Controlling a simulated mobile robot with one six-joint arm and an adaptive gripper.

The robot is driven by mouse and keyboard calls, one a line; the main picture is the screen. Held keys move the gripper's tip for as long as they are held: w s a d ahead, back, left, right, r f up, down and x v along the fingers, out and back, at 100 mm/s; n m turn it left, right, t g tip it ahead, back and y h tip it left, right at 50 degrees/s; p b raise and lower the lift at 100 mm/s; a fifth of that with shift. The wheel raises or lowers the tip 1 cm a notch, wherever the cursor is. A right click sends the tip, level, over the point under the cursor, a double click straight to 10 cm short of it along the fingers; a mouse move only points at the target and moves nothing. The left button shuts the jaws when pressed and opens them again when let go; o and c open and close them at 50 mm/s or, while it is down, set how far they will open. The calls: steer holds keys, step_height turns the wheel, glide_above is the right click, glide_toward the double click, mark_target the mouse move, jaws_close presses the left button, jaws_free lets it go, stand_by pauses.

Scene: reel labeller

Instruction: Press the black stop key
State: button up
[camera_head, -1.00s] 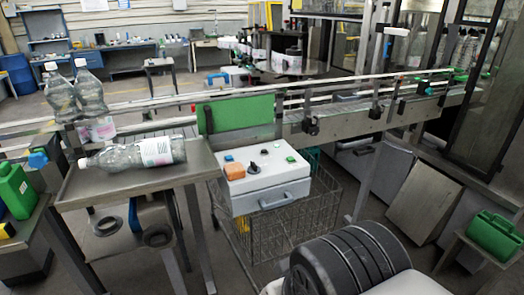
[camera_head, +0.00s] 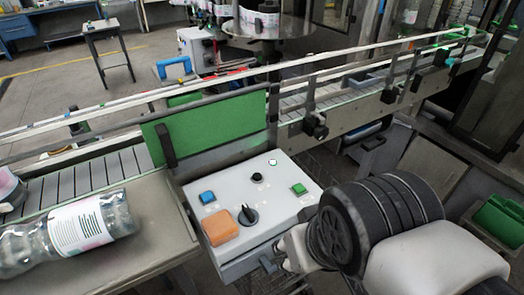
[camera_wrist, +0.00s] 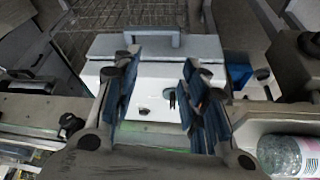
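The white control box (camera_head: 255,215) stands in the middle of the head view, its sloping top facing up. A small round black key (camera_head: 257,177) sits near its back edge. A larger black rotary knob (camera_head: 247,214) is in front of it. My gripper (camera_head: 278,258) is low at the box's front right edge in the head view, mostly hidden by my arm. In the wrist view my gripper (camera_wrist: 160,68) is open and empty, with two blue-padded fingers apart over the box (camera_wrist: 150,76). I cannot tell the black key for certain there.
The box also carries a blue key (camera_head: 207,197), an orange block (camera_head: 221,228), a green key (camera_head: 299,188) and a pale round light (camera_head: 272,162). A green panel (camera_head: 215,127) and conveyor rail stand behind. A bottle (camera_head: 70,232) lies on the left table.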

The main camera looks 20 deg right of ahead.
steer(key=shift+s, duration=0.2)
steer(key=shift+s+r, duration=0.15)
steer(key=shift+s, duration=0.45)
steer(key=shift+c, duration=0.5)
steer(key=shift+w, duration=0.15)
jaws_close()
stand_by(0.3)
